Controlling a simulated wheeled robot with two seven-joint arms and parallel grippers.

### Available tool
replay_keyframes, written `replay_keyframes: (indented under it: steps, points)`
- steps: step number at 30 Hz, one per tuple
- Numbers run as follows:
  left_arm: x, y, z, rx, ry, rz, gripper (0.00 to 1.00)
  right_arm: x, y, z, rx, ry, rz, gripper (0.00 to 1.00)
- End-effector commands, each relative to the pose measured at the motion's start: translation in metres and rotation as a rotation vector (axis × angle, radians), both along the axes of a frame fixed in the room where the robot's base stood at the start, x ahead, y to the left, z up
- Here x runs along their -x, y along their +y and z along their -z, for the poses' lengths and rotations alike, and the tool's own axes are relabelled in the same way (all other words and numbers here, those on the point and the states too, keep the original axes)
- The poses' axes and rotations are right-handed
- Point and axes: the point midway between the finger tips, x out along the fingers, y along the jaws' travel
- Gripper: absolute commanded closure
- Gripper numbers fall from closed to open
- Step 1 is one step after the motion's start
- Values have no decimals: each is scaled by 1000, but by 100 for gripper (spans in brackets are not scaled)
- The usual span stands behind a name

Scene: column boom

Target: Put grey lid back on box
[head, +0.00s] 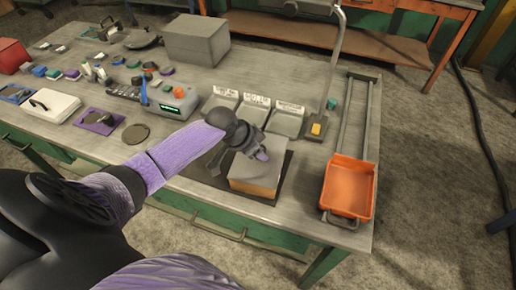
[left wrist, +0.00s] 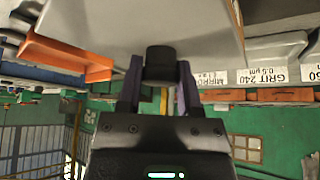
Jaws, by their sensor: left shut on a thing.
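The grey lid (head: 265,170) is over the tan-orange box (head: 254,189), which stands on a dark mat near the bench's front edge. The lid looks level and lined up with the box. I cannot tell whether it touches the rim or hovers just above it. My left gripper (head: 258,152) is above the lid. In the left wrist view the jaws (left wrist: 160,80) are shut on the lid's dark knob (left wrist: 160,63), with the grey lid (left wrist: 135,25) filling the top. The box rim is hidden there. My right gripper is not in view.
Three labelled trays (head: 285,122) stand behind the box, with a lamp post (head: 335,70) beside them. An orange tray (head: 348,187) on rails is to the right. A grey meter (head: 172,103) and several small tools are to the left. A large grey block (head: 196,40) stands behind.

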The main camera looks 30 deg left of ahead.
Motion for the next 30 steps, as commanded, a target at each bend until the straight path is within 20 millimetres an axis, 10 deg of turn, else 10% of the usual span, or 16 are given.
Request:
replay_keyframes:
  steps: [14, 15, 20, 30]
  points:
    - [0, 0, 1, 0, 0, 0, 100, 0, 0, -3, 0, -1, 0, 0]
    - [0, 0, 1, 0, 0, 0, 49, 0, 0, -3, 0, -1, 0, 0]
    - [0, 0, 1, 0, 0, 0, 15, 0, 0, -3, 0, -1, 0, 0]
    - [0, 0, 1, 0, 0, 0, 0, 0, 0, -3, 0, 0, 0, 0]
